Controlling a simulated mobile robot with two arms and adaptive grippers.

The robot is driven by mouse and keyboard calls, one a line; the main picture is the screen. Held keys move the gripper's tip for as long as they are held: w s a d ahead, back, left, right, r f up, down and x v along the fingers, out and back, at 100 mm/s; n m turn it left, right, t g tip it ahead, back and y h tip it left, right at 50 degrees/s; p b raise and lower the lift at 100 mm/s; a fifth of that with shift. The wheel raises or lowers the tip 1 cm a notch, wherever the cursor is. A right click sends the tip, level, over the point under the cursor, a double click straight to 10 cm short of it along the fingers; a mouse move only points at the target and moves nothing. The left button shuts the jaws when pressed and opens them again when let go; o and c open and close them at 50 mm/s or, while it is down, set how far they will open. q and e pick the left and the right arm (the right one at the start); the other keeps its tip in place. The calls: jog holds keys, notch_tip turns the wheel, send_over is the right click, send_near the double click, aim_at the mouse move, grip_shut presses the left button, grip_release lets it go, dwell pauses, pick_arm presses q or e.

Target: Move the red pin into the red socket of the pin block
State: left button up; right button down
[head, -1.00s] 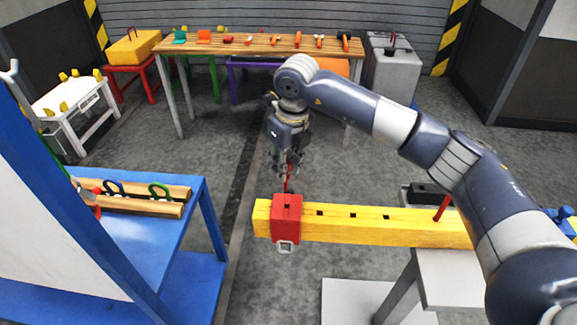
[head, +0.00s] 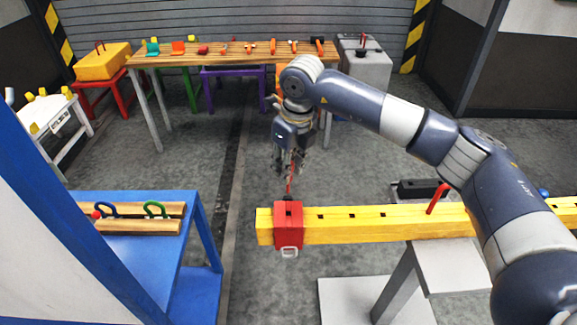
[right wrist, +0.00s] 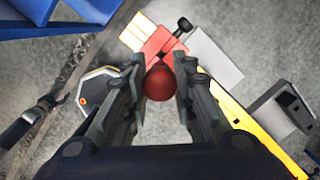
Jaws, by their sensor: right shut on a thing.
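My right gripper (head: 290,168) is shut on the red pin (head: 289,184), whose thin shaft hangs below the fingers, slightly tilted. In the right wrist view the pin's round red head (right wrist: 160,82) sits between the two fingers. The pin is over a red block (head: 289,232) on a yellow beam; I cannot tell whether its tip is inside the block's top. A wooden block with coloured loops (head: 138,226) lies on the blue table at left; I cannot make out a red socket on it. My left gripper is out of view.
The yellow beam (head: 370,228) has several dark holes and another red pin (head: 437,198) at right. It rests on a grey stand (head: 450,268). A blue table (head: 128,262) stands at left. A wooden table (head: 230,58) with several tools stands at the back. Floor is clear between.

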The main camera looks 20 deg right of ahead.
jog(key=shift+r, duration=0.55)
jog(key=shift+r+p, duration=0.55)
jog(key=shift+p, duration=0.2)
jog(key=shift+r+p, duration=0.45)
jog(key=shift+r, duration=0.4)
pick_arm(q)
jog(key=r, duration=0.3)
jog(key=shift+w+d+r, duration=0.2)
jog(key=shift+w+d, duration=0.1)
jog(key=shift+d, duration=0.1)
pick_arm(e)
jog(key=shift+d, duration=0.1)
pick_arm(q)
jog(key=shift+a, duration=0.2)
